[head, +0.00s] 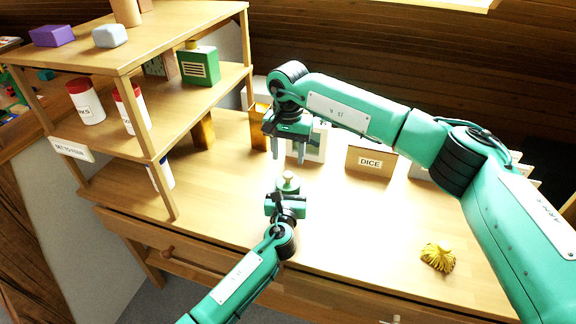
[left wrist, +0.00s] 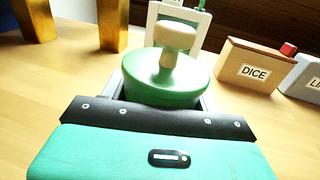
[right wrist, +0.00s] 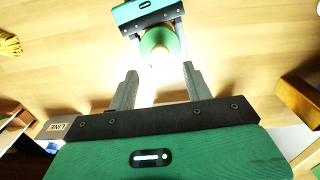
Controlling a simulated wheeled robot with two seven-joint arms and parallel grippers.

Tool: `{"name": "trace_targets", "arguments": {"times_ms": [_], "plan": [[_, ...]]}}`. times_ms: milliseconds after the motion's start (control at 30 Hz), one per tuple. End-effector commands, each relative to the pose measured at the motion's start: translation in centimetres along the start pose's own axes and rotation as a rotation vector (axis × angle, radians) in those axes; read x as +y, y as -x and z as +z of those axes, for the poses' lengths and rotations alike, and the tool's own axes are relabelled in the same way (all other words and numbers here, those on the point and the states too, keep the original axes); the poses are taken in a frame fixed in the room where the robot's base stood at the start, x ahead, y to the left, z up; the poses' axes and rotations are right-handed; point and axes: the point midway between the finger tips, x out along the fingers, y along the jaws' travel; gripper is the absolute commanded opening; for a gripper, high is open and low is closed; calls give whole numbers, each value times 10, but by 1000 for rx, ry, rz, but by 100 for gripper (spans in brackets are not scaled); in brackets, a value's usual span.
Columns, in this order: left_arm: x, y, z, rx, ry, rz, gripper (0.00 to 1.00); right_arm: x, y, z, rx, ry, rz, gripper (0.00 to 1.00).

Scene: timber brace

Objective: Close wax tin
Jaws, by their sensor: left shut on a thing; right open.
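The wax tin (head: 288,185) is a round green tin with a pale knob on top, standing upright at the table's front. In the left wrist view the tin (left wrist: 165,90) fills the middle, with its pale mushroom-shaped knob (left wrist: 172,45) upright. My left gripper (head: 287,194) is shut on the tin from the front. My right gripper (head: 288,153) is open and empty, pointing down above and behind the tin. In the right wrist view the tin (right wrist: 155,42) shows beyond its fingertips. I cannot tell how tightly the lid sits.
A box labelled DICE (head: 370,161) and a white frame-like stand (head: 306,146) stand behind. A wooden shelf unit (head: 165,130) with jars and boxes rises at the left. A yellow tassel-like thing (head: 438,257) lies at the right front. The table between is clear.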

Motion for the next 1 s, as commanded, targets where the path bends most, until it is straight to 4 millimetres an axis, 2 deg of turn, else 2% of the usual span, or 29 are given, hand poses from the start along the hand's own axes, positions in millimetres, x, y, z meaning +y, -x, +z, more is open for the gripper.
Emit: {"name": "trace_targets", "arguments": {"times_ms": [100, 300, 667, 700, 800, 833, 1000], "plan": [[0, 0, -1, 1, 0, 0, 20, 0, 26, 0, 2, 0, 0, 51], [0, 0, -1, 1, 0, 0, 20, 0, 52, 0, 1, 0, 1, 51], [0, 0, -1, 1, 0, 0, 20, 0, 58, 0, -1, 0, 1, 51], [0, 0, -1, 1, 0, 0, 63, 0, 58, 0, -1, 0, 1, 51], [0, 0, -1, 1, 0, 0, 82, 0, 58, 0, -1, 1, 1, 51], [0, 0, -1, 1, 0, 0, 86, 0, 58, 0, -1, 1, 1, 51], [0, 0, 0, 0, 0, 0, 86, 0, 58, 0, -1, 1, 1, 51]]}}
